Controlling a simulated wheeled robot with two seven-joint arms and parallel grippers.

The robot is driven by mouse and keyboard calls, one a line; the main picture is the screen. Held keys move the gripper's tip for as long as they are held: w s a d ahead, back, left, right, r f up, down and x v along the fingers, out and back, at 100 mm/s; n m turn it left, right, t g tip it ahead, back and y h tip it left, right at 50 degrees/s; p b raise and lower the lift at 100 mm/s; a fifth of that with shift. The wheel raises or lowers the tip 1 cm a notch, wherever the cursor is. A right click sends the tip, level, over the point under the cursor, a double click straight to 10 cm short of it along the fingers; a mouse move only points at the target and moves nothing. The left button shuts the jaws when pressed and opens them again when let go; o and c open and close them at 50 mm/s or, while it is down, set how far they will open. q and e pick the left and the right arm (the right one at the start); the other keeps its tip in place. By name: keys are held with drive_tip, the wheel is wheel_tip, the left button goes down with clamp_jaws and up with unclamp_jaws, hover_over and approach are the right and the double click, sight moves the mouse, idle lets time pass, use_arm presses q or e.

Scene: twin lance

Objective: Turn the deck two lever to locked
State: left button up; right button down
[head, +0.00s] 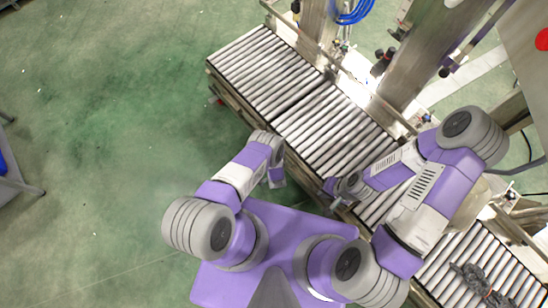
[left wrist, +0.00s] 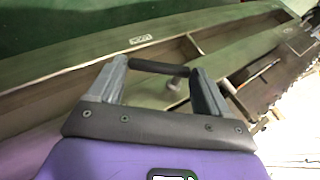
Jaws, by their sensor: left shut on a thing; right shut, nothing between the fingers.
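In the left wrist view my left gripper (left wrist: 158,72) has its two grey fingers at the ends of a dark bar, the lever's handle (left wrist: 158,66). It is shut on this lever. A short grey stub (left wrist: 178,76) shows just beyond the bar, over a green-grey metal frame (left wrist: 80,62). In the head view my left gripper (head: 277,180) points down beside the roller conveyor's near edge, and the lever is hidden there. My right gripper (head: 332,187) is shut and empty near the conveyor's near edge. I cannot read the lever's setting.
The roller conveyor (head: 262,70) runs diagonally from the top to the lower right. Metal posts (head: 318,25) stand along its far side. A dark crumpled thing (head: 470,280) lies on the rollers at lower right.

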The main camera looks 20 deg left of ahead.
use_arm(q)
drive_tip(key=o, duration=1)
drive_tip(key=shift+p+v, duration=1.95)
drive_tip(key=shift+v, duration=1.8)
